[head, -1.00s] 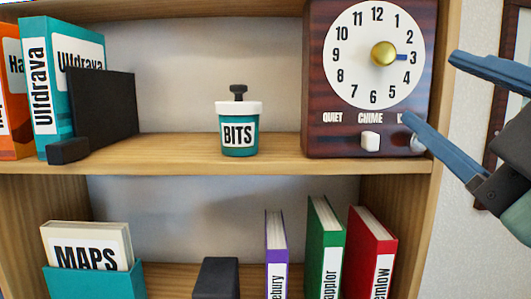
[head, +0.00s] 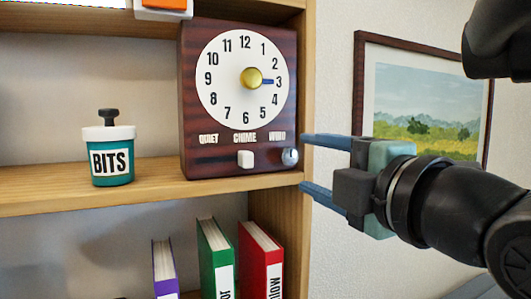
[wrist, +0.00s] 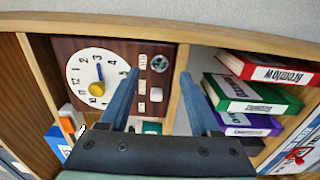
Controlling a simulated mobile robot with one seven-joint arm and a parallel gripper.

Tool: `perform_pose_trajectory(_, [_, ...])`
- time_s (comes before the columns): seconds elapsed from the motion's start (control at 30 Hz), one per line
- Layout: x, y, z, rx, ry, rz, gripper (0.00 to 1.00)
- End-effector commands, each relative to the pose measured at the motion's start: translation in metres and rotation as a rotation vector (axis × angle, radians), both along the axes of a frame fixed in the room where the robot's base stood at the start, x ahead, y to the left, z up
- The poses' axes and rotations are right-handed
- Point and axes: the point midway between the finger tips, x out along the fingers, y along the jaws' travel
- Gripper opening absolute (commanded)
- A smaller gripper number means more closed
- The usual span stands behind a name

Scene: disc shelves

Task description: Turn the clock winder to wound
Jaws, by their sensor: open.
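The dark wooden clock (head: 187,100) stands at the right end of the upper shelf, with a white dial, a gold centre knob and a blue hand at 3. Its winder, a small round grey knob (head: 290,157), sits at the lower right under a label that seems to read WIND. Beside it is a white slider (head: 245,159) under CHIME. My gripper (head: 303,162) is open and empty, its blue fingers one above the other just right of the winder. In the wrist view the winder (wrist: 159,63) shows between the fingertips (wrist: 160,73); contact is not visible.
A teal BITS jar (head: 112,164) stands left of the clock. Purple, green and red books (head: 262,262) stand on the shelf below. The bookcase's right side panel (head: 307,90) is close to my fingers. A framed picture (head: 425,100) hangs on the wall behind my arm.

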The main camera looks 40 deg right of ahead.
Motion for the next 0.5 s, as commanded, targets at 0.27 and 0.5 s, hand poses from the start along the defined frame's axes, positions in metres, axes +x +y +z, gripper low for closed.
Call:
perform_pose_trajectory(0.27, [0.036, -0.009, 0.001, 0.0, 0.0, 0.0, 0.64])
perform_pose_trajectory(0.5, [0.042, -0.01, 0.0, -0.001, -0.002, 0.0, 0.64])
